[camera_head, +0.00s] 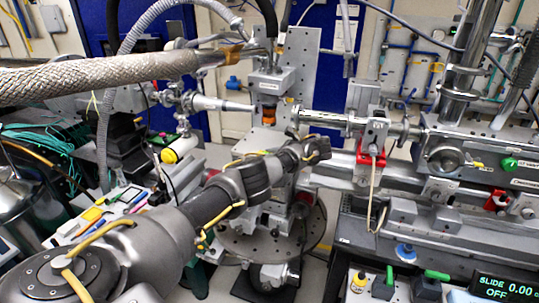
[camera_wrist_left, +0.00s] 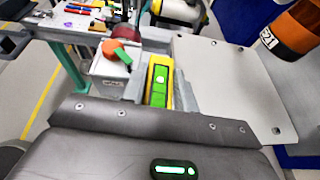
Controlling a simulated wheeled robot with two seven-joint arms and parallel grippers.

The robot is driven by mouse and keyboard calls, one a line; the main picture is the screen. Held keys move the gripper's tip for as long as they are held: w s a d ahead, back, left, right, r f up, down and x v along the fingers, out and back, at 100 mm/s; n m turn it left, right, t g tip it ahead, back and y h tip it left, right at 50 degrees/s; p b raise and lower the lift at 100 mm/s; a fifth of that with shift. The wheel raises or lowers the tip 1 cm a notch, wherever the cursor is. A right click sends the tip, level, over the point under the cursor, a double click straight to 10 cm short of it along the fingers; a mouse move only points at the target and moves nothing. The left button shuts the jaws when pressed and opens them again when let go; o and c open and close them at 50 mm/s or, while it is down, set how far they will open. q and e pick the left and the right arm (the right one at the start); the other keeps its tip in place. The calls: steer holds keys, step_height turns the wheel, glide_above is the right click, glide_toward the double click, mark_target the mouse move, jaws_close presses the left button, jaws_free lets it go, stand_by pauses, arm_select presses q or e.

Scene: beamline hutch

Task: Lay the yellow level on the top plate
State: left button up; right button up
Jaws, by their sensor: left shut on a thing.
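The yellow level (camera_wrist_left: 160,85) shows end-on in the left wrist view, with bright green parts along it. My left gripper (camera_wrist_left: 158,98) is shut on it, and the gripper body covers the bottom of that view. In the head view my left arm reaches in from the lower left to the middle, its dark end (camera_head: 312,150) above the central stand. The level cannot be made out there. A pale flat plate with corner holes (camera_wrist_left: 228,85), possibly the top plate, lies right of the level in the wrist view. I cannot tell the height between them. My right gripper is not in view.
An orange cylinder (camera_wrist_left: 296,30) stands near the plate's upper right corner. A grey box with an orange and green knob (camera_wrist_left: 112,62) is left of the level. A metal rail assembly (camera_head: 440,155) fills the right of the head view. A braided hose (camera_head: 100,78) crosses upper left.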

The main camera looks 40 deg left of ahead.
arm_select(q)
steer(key=shift+f, duration=0.5)
steer(key=shift+f, duration=0.1)
steer(key=shift+f+b, duration=0.45)
steer(key=shift+b, duration=0.1)
steer(key=o, duration=1.1)
steer(key=shift+o, duration=0.2)
